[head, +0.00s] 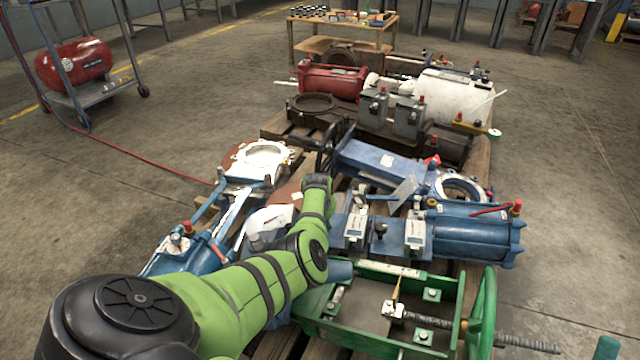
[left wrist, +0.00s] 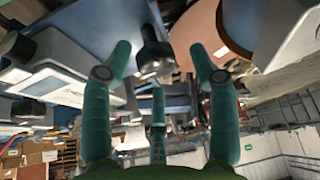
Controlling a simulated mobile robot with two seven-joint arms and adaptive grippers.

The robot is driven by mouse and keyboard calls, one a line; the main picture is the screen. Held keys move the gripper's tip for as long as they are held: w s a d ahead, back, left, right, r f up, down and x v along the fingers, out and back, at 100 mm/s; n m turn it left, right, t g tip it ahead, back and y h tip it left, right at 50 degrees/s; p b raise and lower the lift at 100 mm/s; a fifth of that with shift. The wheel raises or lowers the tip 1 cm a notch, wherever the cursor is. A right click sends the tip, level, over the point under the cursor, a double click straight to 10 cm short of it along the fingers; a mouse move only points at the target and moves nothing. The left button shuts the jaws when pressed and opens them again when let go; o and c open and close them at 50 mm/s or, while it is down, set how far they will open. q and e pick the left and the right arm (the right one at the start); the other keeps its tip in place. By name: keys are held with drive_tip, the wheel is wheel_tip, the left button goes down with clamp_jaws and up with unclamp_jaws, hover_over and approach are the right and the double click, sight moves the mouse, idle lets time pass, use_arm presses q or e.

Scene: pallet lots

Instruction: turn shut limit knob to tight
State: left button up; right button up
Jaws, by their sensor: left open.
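A black knob (left wrist: 152,50) with a pale metal end stands on a blue surface in the left wrist view, between and beyond my left fingertips. My left gripper (left wrist: 160,62) is open, its teal fingers apart on either side of the knob with no clear contact. In the head view my green arm and wrist (head: 318,190) hide the left fingers and apparently this knob. Another black knob (head: 381,230) sits on the blue actuator between two white boxes. No marking for tight is readable. A teal tip (head: 607,347) at the lower right may be my right gripper.
White boxes (head: 355,232) (head: 416,236) and a blue cylinder (head: 470,232) lie right of my wrist. A green valve frame (head: 340,322) with handwheel (head: 483,315) is in front. A white dome (head: 268,218) is close on the left. The floor at right is clear.

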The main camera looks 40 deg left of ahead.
use_arm(q)
drive_tip(key=v, duration=1.1)
drive_tip(key=shift+s+r, duration=0.2)
drive_tip(key=shift+r, duration=0.15)
